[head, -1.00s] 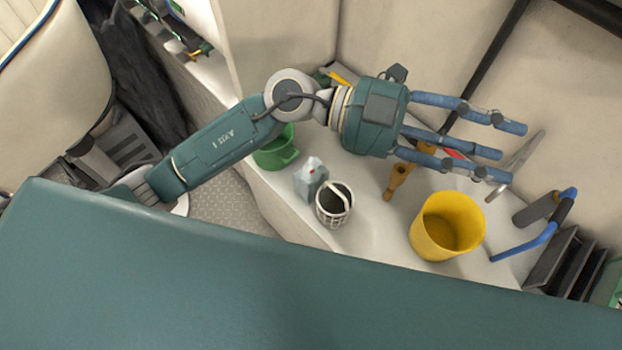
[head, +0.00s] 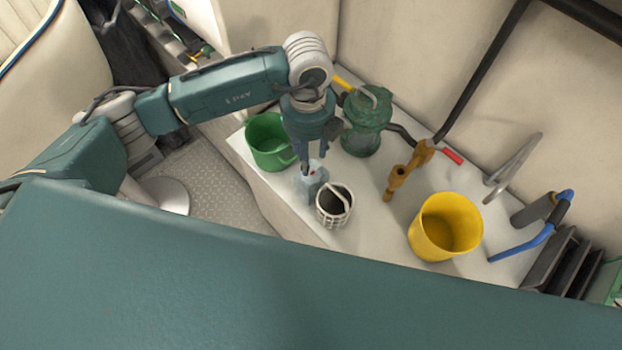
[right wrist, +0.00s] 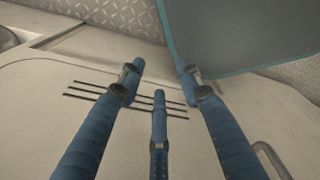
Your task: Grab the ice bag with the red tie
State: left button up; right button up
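The ice bag (head: 311,187) is a small pale blue-grey bag with a spot of red at its top, the tie. It stands upright on the white shelf in the head view. My left gripper (head: 309,163) points down right at the top of the bag, its fingers partly covering the bag's neck. I cannot tell whether the fingers are closed on it. My right gripper (right wrist: 162,75) shows only in the right wrist view, with its blue fingers spread and nothing between them.
A green bucket (head: 264,150) stands left of the bag, and a white lattice basket with a dark inside (head: 331,218) is close at its right. Beyond are a dark green canister (head: 363,135), a brown wooden piece (head: 399,180) and a yellow bucket (head: 426,238). The shelf (head: 375,240) is bare in places.

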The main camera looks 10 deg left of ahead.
aim_at(311, 164)
pick_arm(q)
jog(key=f, duration=0.1)
jog(key=f+p, duration=0.2)
jog(key=f, duration=0.1)
jog(key=shift+s+d, duration=0.15)
jog(key=shift+d, duration=0.2)
jog(key=shift+f, duration=0.7)
grip_shut()
jog(key=shift+r, duration=0.1)
